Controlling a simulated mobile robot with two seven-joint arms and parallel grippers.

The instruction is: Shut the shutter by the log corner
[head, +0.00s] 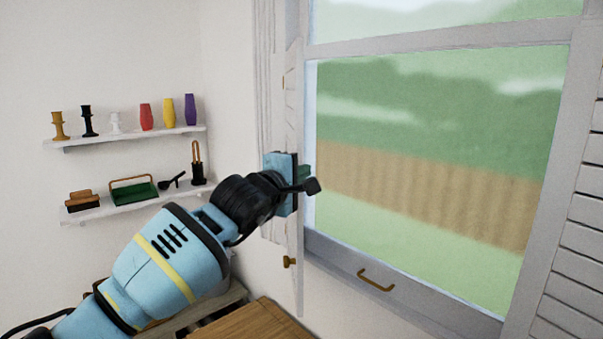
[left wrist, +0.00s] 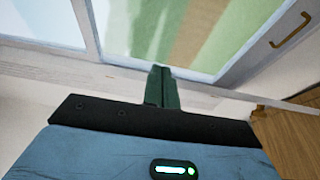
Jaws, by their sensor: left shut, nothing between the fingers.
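The left shutter (head: 294,235) is a white panel seen nearly edge-on. It stands swung out from the left side of the window, with a small brass knob (head: 290,262) low on it. My left gripper (head: 304,172) is at the shutter's mid-height and covers part of its edge. Its green fingers are together and empty, and they also show in the left wrist view (left wrist: 161,87), pointing toward the window. I cannot tell whether they touch the shutter. A second shutter (head: 578,230), with slats, stands at the right of the window. My right gripper is out of view.
The window sash (head: 440,40) has a brass handle (head: 376,281), which also shows in the left wrist view (left wrist: 291,30). A wooden surface (head: 255,325) lies below. Two white shelves (head: 125,139) with vases, candlesticks and hearth tools hang on the left wall.

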